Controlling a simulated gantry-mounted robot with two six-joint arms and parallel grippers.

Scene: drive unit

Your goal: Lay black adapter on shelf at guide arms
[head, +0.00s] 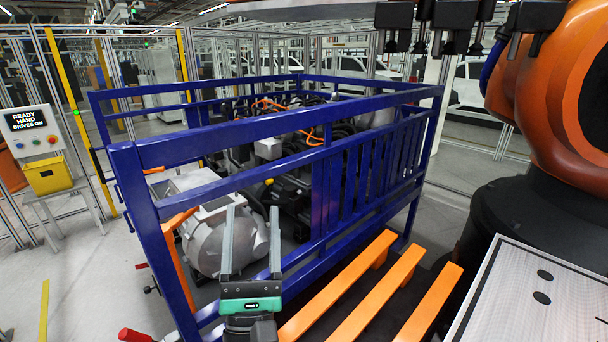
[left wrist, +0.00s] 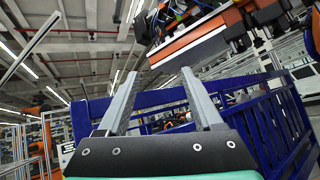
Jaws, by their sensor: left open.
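My left gripper (head: 251,214) is open and empty, its two grey fingers pointing up in front of the blue cage frame (head: 240,138). Its fingers also show in the left wrist view (left wrist: 155,88), with nothing between them. Several orange bars (head: 340,300) lie slanted over a dark surface to the right of the gripper. I cannot tell which part is the shelf or the guide arms. I cannot pick out the black adapter with certainty. My right gripper is not in view.
The blue frame surrounds a silver motor housing (head: 216,245) and dark parts with orange cables. A large orange robot (head: 560,85) on a black base stands at the right. Black tooling (head: 450,25) hangs at the top. A control panel (head: 33,130) with a yellow box stands left.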

